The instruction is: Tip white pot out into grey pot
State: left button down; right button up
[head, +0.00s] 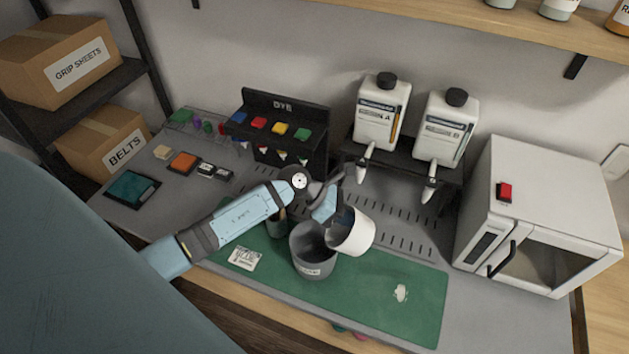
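The white pot (357,235) is tilted, with its mouth turned left toward the grey pot. The grey pot (312,262) stands upright on the green mat (420,285), with a small label on its front. My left gripper (340,207) is at the upper left side of the white pot and appears shut on its wall, holding it tilted at the grey pot's right rim. Whether the two rims touch is unclear. I cannot make out what is inside either pot. My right gripper is not in view.
A dark container (277,226) stands behind the grey pot, partly hidden by my arm. A printed card (245,258) and a pale spot (400,292) are on the mat. Bottles A (380,115) and B (445,132) stand behind. A white oven (540,200) is at right.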

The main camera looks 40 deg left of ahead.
pick_arm(q)
jog(key=shift+s+a+b, duration=0.1)
jog(key=shift+a+b, duration=0.05)
jog(key=shift+b, duration=0.2)
jog(key=shift+s+a+r+t+h+b, duration=0.2)
jog(key=shift+r+t+h+b, duration=0.15)
jog(key=shift+h+b, duration=0.6)
jog(key=shift+a+f+t+h+b, duration=0.15)
jog(key=shift+f+t+h+b, duration=0.2)
jog(key=shift+b, duration=1.4)
jog(key=shift+s+f+b, duration=0.1)
jog(key=shift+b, duration=0.4)
jog(key=shift+h, duration=0.3)
jog(key=shift+f+b, duration=0.1)
jog(key=shift+b, duration=0.25)
jog(key=shift+s+a+r, duration=0.1)
jog(key=shift+a+r, duration=0.15)
jog(key=shift+r, duration=0.05)
jog(key=shift+a+r+b, duration=0.1)
jog(key=shift+r+b, duration=0.05)
jog(key=shift+b, duration=0.3)
jog(key=shift+s+a+r+t+h+b, duration=0.4)
jog(key=shift+a+r+h+b, duration=0.25)
jog(key=shift+b, duration=0.3)
